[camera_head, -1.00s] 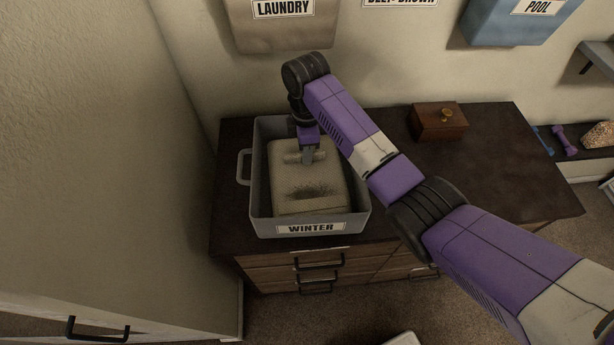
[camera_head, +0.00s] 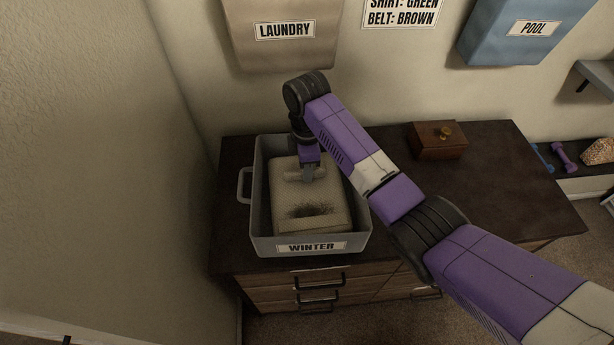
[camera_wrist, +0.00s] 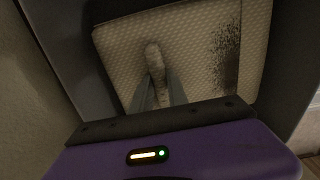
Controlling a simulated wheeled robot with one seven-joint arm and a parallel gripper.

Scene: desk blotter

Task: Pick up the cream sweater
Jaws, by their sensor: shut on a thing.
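The cream sweater (camera_head: 325,205) is a folded, knitted block with a dark patch near its front. It is in the grey bin (camera_head: 262,245) labelled WINTER, on the dark dresser. My gripper (camera_head: 309,177) reaches down onto the sweater's back part and is shut on a raised roll of it. In the wrist view the sweater (camera_wrist: 190,50) fills the middle, and my gripper (camera_wrist: 160,90) has its fingers on both sides of the roll. The dark patch shows at the right there. I cannot tell whether the sweater's underside touches the bin floor.
The bin walls stand close around the sweater. A brown wooden box (camera_head: 438,141) with a knob sits to the right on the dresser (camera_head: 480,190). LAUNDRY (camera_head: 283,45) and POOL (camera_head: 525,35) bags hang on the wall behind.

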